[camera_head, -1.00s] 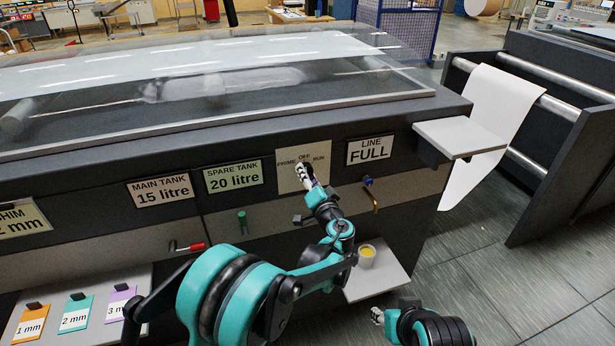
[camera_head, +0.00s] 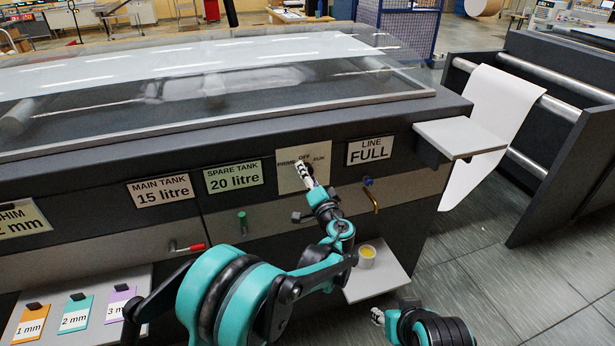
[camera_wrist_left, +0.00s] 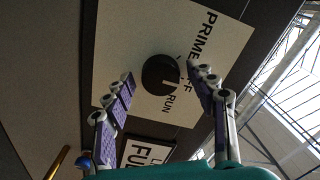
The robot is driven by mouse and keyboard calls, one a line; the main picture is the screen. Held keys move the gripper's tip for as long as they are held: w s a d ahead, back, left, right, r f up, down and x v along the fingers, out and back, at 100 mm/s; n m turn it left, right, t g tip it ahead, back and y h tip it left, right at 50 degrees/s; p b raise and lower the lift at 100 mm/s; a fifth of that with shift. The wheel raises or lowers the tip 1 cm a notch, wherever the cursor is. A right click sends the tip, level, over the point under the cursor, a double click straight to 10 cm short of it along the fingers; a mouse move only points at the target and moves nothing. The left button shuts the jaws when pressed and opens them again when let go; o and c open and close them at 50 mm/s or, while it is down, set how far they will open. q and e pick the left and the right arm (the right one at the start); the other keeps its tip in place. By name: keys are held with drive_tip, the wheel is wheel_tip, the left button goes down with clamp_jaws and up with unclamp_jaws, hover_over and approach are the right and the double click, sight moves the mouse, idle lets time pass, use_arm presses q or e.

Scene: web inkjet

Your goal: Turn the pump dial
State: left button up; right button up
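The pump dial (camera_wrist_left: 160,75) is a round black knob on a pale plate (camera_head: 288,182) marked PRIME, OFF and RUN. In the head view my left gripper mostly hides the knob. My left gripper (camera_head: 302,172) is at the plate, just below the OFF mark. In the left wrist view the fingers of my left gripper (camera_wrist_left: 161,74) are spread, one on each side of the knob, with gaps showing. I cannot tell which mark the dial points to. My right gripper (camera_head: 377,316) is low at the bottom right, away from the panel; its fingers are too small to read.
A LINE FULL sign (camera_head: 370,150) is right of the plate, with a brass lever (camera_head: 372,197) below it. A red-handled valve (camera_head: 188,247) and a green valve (camera_head: 242,222) are to the left. A cup (camera_head: 366,257) stands on a low shelf.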

use_arm(q)
drive_tip(key=v, duration=1.2)
idle(0.3)
drive_tip(key=s+a+f+n+g, duration=0.15)
drive_tip(key=s+a+g, duration=0.3)
drive_tip(key=a, duration=0.55)
drive_tip(key=s+a+n+g, duration=0.3)
drive_tip(key=s+a, duration=0.3)
drive_tip(key=a, duration=0.4)
drive_tip(key=s+a+f+n+g+h, duration=0.1)
drive_tip(key=s+f+n+h, duration=0.1)
drive_tip(key=s, duration=0.6)
drive_tip(key=s+a+f+n+g+h, duration=0.1)
drive_tip(key=s+f+h, duration=0.2)
drive_tip(key=s, duration=0.5)
drive_tip(key=shift+s+n, duration=0.2)
drive_tip(key=shift+n, duration=0.15)
drive_tip(key=shift+s+d+f+g+h, duration=0.2)
drive_tip(key=shift+s+g+h, duration=0.1)
drive_tip(key=shift+s, duration=0.1)
drive_tip(key=shift+c, duration=0.4)
